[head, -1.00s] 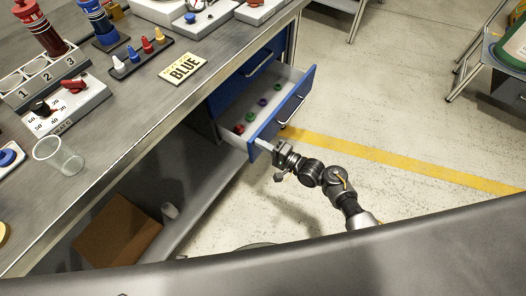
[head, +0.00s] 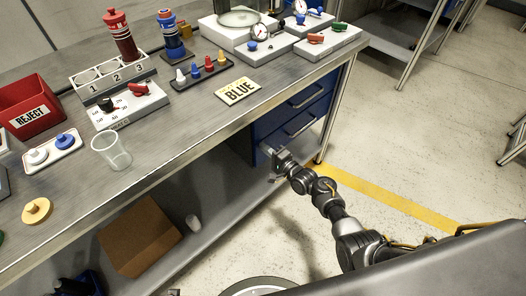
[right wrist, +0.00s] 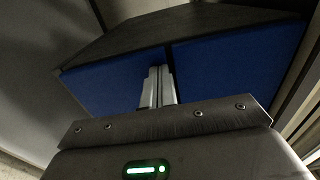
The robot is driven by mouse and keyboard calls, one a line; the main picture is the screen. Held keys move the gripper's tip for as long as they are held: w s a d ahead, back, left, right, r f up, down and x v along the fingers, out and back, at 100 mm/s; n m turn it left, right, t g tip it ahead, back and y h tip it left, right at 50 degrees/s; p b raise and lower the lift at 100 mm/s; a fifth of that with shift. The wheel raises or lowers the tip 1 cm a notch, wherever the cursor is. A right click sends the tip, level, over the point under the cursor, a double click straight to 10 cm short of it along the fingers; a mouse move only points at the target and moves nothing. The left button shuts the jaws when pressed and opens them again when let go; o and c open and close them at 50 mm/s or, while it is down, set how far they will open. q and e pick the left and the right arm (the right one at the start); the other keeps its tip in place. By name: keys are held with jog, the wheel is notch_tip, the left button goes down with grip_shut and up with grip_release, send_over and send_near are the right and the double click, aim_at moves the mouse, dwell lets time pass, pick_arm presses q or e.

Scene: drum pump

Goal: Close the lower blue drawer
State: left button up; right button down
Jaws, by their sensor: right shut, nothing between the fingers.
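The blue drawer unit sits under the workbench's right end. Its lower blue drawer (head: 302,124) now lies about in line with the upper blue drawer (head: 292,106) in the head view; a small gap cannot be ruled out. Both have metal bar handles. My right gripper (head: 267,152) is shut and empty, its fingertips at the lower left part of the drawer front. In the right wrist view the shut fingers (right wrist: 157,86) point at the blue fronts (right wrist: 235,62), touching or very close. The drawer's inside is hidden. My left gripper is not in view.
A cardboard box (head: 138,236) lies on the lower shelf. The floor right of the bench is open, with a yellow line (head: 390,198).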

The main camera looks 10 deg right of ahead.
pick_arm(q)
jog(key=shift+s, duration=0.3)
pick_arm(e)
jog(key=shift+w+a+r, duration=0.15)
jog(key=shift+w+r, duration=0.05)
jog(key=shift+r, duration=0.15)
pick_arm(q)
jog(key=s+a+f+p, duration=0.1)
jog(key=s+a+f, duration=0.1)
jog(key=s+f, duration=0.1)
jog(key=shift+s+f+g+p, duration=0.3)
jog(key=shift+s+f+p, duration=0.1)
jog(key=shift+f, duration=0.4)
pick_arm(e)
jog(key=v, duration=1.1)
jog(key=shift+f, duration=0.35)
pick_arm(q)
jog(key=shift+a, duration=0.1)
pick_arm(e)
jog(key=shift+s+f, duration=0.1)
jog(key=shift+s, duration=0.1)
